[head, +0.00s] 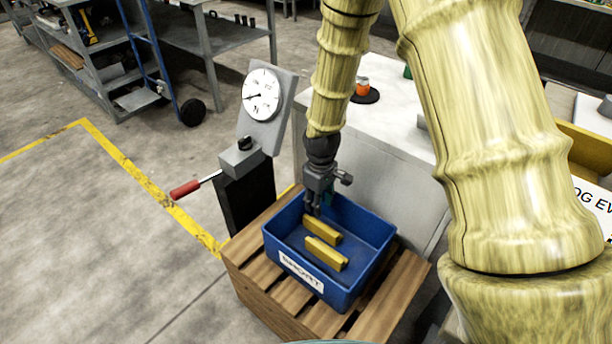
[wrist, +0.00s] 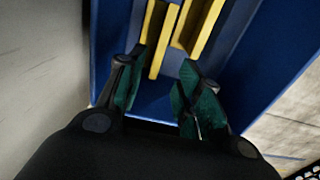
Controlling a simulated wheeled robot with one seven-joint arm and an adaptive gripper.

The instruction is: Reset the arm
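My gripper (head: 315,205) hangs from my arm, pointing down into a blue bin (head: 345,290) near its back left side. In the wrist view its two teal-padded fingers (wrist: 157,95) stand apart with nothing visible between them. Two yellow bars (head: 326,253) (head: 321,230) lie side by side in the bin, just beyond the fingertips. The bars also show in the wrist view (wrist: 198,25), past the fingers. I cannot tell whether a fingertip touches the nearer bar.
The bin sits on a wooden slatted crate (head: 283,293). A dial gauge (head: 262,94) with a red-handled lever (head: 186,189) stands to its left. A white bench (head: 385,140) with an orange item (head: 362,87) stands behind. Open floor lies left, marked by a yellow line (head: 140,177).

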